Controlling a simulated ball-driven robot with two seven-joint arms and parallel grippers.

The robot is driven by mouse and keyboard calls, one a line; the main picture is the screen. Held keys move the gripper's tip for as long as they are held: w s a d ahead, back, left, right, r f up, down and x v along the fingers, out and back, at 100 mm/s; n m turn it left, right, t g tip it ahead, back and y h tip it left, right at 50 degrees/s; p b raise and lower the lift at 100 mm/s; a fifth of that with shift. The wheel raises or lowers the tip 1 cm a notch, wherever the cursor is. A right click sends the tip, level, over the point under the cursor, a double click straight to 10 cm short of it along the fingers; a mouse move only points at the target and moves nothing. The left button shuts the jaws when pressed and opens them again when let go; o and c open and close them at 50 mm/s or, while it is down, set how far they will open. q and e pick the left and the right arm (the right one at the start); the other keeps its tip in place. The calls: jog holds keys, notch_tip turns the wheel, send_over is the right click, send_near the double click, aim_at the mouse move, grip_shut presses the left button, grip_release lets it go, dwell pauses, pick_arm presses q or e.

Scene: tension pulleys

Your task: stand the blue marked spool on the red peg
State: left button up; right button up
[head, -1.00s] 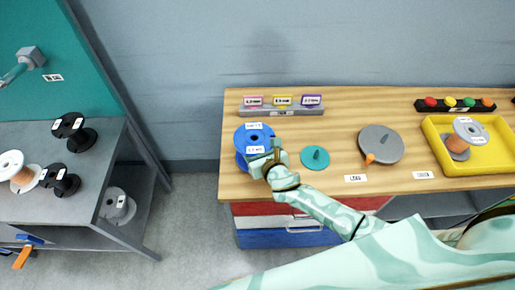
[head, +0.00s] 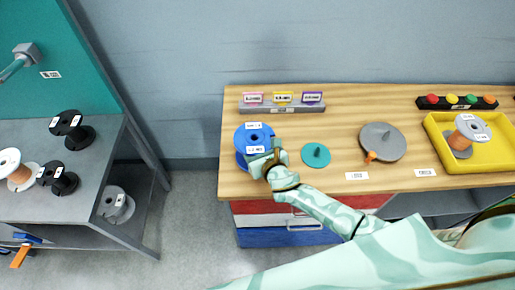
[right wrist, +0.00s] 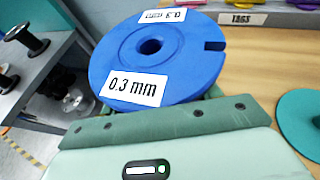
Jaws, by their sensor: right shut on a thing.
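The blue spool (head: 255,140) with "0.3 mm" labels is at the left end of the wooden bench, its flanges roughly level. It also fills the upper middle of the right wrist view (right wrist: 190,58), showing its centre hole and a rim notch. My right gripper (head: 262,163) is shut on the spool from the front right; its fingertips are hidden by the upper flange. I cannot tell whether the spool rests on the bench. I see no red peg. My left gripper is in neither view.
A teal disc with a peg (head: 316,155) lies just right of the spool, then a grey disc (head: 382,142) with an orange part. A yellow tray (head: 490,164) holds a copper-wound spool. A label rack (head: 282,107) stands behind. Several spools are on the grey shelf (head: 100,190) at left.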

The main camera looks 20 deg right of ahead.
jog(key=o, duration=1.5)
jog(key=shift+s+f, duration=0.1)
jog(key=p+v, duration=0.4)
jog(key=v, duration=1.2)
jog(key=shift+d, duration=0.1)
